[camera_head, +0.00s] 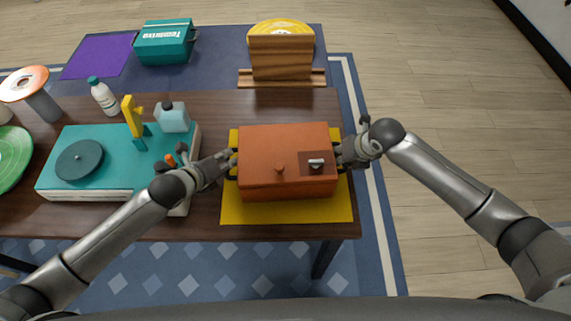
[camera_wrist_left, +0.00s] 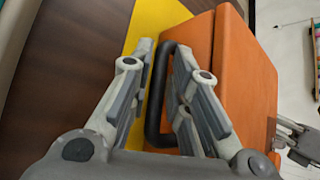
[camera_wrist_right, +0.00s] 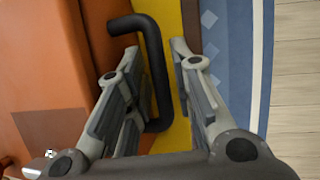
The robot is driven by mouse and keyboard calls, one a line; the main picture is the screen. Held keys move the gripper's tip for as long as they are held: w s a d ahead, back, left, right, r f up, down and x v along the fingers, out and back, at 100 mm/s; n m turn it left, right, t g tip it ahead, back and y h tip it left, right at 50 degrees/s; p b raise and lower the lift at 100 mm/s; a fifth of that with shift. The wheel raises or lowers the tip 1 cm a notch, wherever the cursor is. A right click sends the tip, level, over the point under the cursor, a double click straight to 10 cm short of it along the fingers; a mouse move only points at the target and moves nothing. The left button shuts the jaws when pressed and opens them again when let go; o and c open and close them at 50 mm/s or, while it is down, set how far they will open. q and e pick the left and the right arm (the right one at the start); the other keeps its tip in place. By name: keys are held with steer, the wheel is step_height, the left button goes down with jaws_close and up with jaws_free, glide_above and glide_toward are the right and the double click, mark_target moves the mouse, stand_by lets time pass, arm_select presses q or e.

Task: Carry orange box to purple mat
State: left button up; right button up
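The orange box (camera_head: 270,150) sits on a yellow mat (camera_head: 290,211) at the table's front right. It has a small knob and a dark latch plate on its front. Its black left handle (camera_wrist_left: 157,95) lies between the fingers of my left gripper (camera_wrist_left: 162,55), which is open around it. Its black right handle (camera_wrist_right: 155,65) lies between the open fingers of my right gripper (camera_wrist_right: 155,55). In the head view, my left gripper (camera_head: 226,163) and right gripper (camera_head: 347,150) flank the box. The purple mat (camera_head: 98,55) lies bare at the back left, beyond the brown table.
A teal box (camera_head: 165,45) stands right of the purple mat. A wooden stand with a yellow disc (camera_head: 281,50) is behind the orange box. A teal turntable device (camera_head: 110,165), a pale blue bottle (camera_head: 173,118), a white bottle (camera_head: 103,97) and spools crowd the table's left side.

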arm_select(q)
steer(key=shift+w+d+f, duration=0.1)
steer(key=shift+w, duration=0.05)
arm_select(e)
steer(key=shift+f, duration=0.15)
arm_select(q)
jaws_close()
arm_select(e)
jaws_close()
steer(key=shift+w, duration=0.1)
